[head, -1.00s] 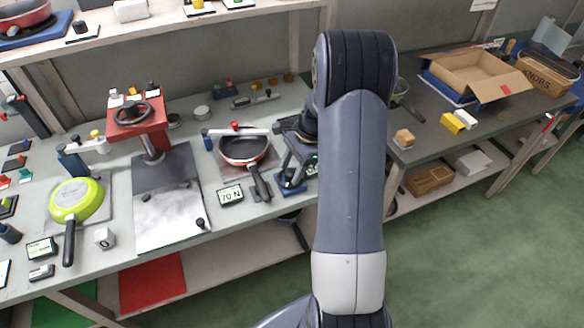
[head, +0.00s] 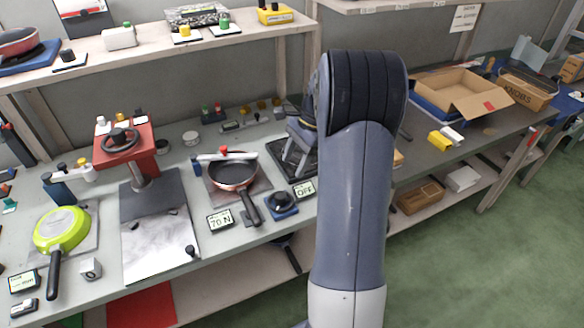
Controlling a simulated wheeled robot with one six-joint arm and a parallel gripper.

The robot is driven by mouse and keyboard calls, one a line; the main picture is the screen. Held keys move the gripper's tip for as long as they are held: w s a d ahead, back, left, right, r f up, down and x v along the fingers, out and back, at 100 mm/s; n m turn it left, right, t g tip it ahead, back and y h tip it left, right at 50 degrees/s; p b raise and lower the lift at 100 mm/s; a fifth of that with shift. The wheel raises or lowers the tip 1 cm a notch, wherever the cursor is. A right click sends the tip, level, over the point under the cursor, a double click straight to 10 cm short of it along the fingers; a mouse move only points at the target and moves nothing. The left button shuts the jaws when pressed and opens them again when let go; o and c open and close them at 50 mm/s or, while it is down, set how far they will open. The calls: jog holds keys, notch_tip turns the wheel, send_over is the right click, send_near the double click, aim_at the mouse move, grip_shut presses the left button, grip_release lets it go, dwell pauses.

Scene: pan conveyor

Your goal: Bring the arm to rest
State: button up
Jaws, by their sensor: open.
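My arm rises through the middle of the head view, its elbow near the top, and hides the bench behind it. Part of my gripper (head: 295,168) shows just left of the arm, above the back right of the bench. It is open, and I see nothing held in it. A dark pan (head: 233,175) with a red rim lies on its stand to the left of the gripper, apart from it. The wrist is mostly hidden behind my arm.
A red press (head: 126,144), a green pan (head: 62,228) and an OFF display (head: 304,189) stand on the bench. A shelf (head: 150,52) runs above it. An open cardboard box (head: 462,92) is on the right table. Green floor (head: 480,260) is clear at right.

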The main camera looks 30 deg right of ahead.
aim_at(281, 195)
jog(key=x, duration=1)
jog(key=shift+a+f+p, duration=0.25)
jog(key=shift+f+p, duration=0.05)
jog(key=shift+f, duration=0.05)
jog(key=shift+f, duration=0.1)
jog(key=n+g, duration=0.1)
jog(key=n, duration=0.2)
jog(key=n+g, duration=0.1)
jog(key=n, duration=0.2)
jog(key=shift+w+h, duration=0.15)
jog(key=shift+h, duration=0.15)
jog(key=n+g, duration=0.1)
jog(key=n, duration=0.1)
jog(key=n+g+h, duration=0.1)
jog(key=n, duration=0.2)
jog(key=shift+w+a+n, duration=0.1)
jog(key=shift+a+n, duration=0.1)
jog(key=shift+n, duration=0.1)
jog(key=n+h, duration=0.1)
jog(key=n, duration=0.1)
jog(key=n+h, duration=0.1)
jog(key=n, duration=0.2)
jog(key=shift+a+n+g+h, duration=0.15)
jog(key=shift+n+g+h, duration=0.15)
jog(key=n+h+b, duration=0.1)
jog(key=n+h, duration=0.1)
jog(key=n, duration=0.3)
jog(key=shift+a, duration=0.1)
dwell(0.5)
